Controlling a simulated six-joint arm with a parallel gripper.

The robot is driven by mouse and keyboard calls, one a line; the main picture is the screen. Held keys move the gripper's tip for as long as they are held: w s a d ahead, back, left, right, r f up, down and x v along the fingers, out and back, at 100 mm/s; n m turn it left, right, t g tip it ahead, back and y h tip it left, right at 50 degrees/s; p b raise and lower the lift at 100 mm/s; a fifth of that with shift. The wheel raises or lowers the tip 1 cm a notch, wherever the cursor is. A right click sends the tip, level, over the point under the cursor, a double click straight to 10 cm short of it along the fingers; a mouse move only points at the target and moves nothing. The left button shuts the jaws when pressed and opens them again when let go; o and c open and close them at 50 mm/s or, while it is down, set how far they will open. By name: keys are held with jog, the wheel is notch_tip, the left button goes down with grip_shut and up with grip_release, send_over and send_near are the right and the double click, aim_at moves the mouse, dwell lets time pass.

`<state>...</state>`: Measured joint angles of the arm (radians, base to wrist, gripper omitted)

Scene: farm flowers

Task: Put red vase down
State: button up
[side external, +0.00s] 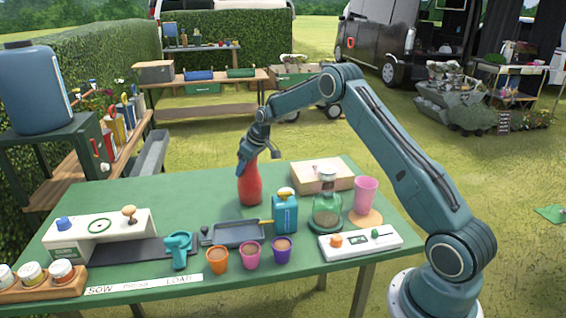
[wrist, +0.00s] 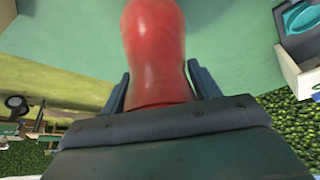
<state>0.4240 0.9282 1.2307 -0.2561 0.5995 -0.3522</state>
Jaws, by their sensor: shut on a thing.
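The red vase (side external: 250,186) is upright at the back middle of the green table (side external: 196,196). My gripper (side external: 247,158) is shut on its upper part from above. In the wrist view the red vase (wrist: 156,48) fills the upper middle, between the two dark fingers of my gripper (wrist: 160,88). Its lower end is cut off at the top of the wrist view. In the side view its base looks to be at or just over the table top; I cannot tell whether it touches.
A cardboard box (side external: 312,175) lies right of the vase. Several small pots line the front. The table left of the vase is clear.

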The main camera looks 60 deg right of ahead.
jog(key=shift+f, duration=0.1)
jog(key=o, duration=1.6)
jog(key=v, duration=1.2)
jog(key=shift+a+r, duration=0.1)
jog(key=shift+r, duration=0.15)
